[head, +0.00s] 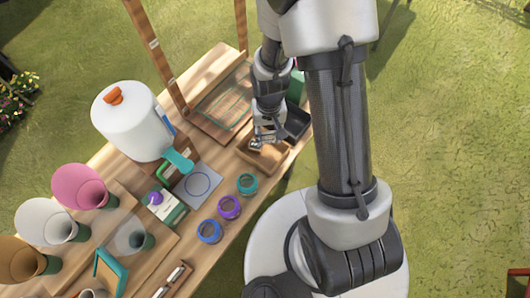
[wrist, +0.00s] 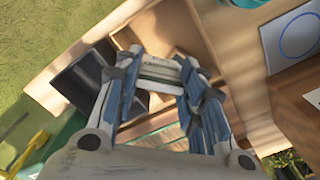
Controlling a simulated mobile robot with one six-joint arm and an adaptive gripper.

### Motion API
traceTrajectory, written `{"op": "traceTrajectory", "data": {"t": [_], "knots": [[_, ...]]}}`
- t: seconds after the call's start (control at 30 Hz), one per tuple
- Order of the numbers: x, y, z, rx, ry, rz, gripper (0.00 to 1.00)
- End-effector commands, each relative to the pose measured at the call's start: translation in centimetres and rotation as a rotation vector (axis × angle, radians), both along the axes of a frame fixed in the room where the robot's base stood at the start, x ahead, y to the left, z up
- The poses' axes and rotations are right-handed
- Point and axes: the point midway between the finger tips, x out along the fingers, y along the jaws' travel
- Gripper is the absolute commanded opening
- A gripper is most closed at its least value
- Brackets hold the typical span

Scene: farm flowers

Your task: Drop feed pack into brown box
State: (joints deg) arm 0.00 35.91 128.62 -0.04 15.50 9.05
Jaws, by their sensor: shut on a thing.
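The brown box (head: 268,167) is a small open tray near the right edge of the wooden table. In the wrist view the brown box (wrist: 180,22) lies beyond my fingertips. My gripper (head: 265,138) is over the box's far part, pointing down, and shows large in the wrist view (wrist: 158,65). It is shut on a small pale pack with green and dark bands, the feed pack (wrist: 158,74). The pack appears over the box's opening. Whether it touches the box floor I cannot tell. My fingers hide part of the pack and box.
A black box (head: 297,122) adjoins the brown box and also shows in the wrist view (wrist: 75,82). Green, purple and blue rings (head: 229,207) lie nearby. A white jug (head: 132,122), a framed board (head: 222,105) and several cups (head: 80,187) stand on the table (head: 205,172).

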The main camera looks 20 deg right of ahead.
Motion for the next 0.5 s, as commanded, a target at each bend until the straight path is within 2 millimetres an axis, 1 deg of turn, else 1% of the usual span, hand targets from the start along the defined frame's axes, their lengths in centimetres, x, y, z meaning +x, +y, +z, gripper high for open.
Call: {"op": "traceTrajectory", "data": {"t": [0.03, 0.27, 0.3, 0.5], "knots": [[0.03, 0.0, -0.29, 0.0, -0.001, 0.0, 0.27], [0.04, -0.01, -0.18, 0.0, -0.001, 0.0, 0.27], [0.04, -0.01, -0.18, 0.0, -0.001, 0.0, 0.39], [0.04, 0.0, -0.18, 0.0, -0.001, 0.0, 0.53]]}}
